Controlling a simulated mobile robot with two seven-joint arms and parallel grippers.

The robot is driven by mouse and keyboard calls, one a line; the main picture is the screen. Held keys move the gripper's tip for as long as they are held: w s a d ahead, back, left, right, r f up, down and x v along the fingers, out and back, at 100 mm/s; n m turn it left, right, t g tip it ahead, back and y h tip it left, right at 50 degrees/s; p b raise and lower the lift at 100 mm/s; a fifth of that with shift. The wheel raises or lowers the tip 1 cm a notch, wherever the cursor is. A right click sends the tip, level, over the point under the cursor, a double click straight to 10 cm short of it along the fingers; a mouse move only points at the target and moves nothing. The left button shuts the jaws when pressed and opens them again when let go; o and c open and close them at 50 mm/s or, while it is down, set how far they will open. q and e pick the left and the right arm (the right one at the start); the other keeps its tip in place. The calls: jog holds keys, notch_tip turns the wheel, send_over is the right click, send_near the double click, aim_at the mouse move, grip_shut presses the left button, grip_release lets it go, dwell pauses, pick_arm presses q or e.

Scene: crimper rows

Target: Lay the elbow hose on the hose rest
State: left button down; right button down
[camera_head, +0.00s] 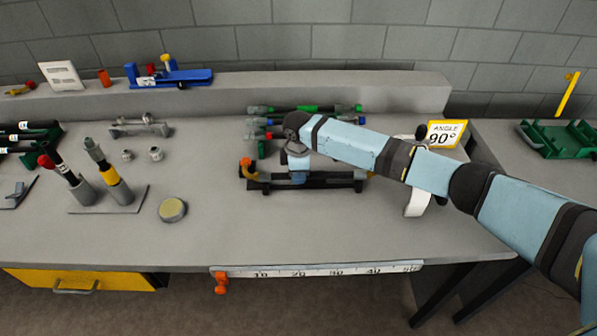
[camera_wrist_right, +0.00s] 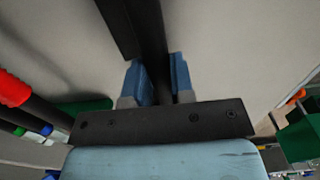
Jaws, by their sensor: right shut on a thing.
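My right gripper (camera_head: 298,176) reaches in from the right and points down over the middle of the bench. It is shut on the elbow hose (camera_head: 330,175), a long black hose with an orange-yellow bent end (camera_head: 248,169) at the left. In the right wrist view the blue fingers (camera_wrist_right: 158,82) stand on either side of the black hose (camera_wrist_right: 150,35). The hose lies lengthwise along the dark hose rest (camera_head: 315,186). Whether it touches the rest or hangs just above cannot be told. My left gripper is out of view.
Several coloured hoses (camera_head: 300,108) lie behind. A 90° sign (camera_head: 445,134) and a white curved piece (camera_head: 416,203) stand right. A plate with upright tools (camera_head: 120,203) and a round puck (camera_head: 172,210) are left. A ruler (camera_head: 320,270) lines the front edge; bench before the rest is clear.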

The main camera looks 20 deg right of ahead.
dwell(0.3)
jog(key=shift+f+p, duration=0.1)
jog(key=shift+p, duration=0.3)
jog(key=c, duration=0.9)
grip_release()
notch_tip(320, 180, up, 14)
jog(key=shift+f, duration=0.1)
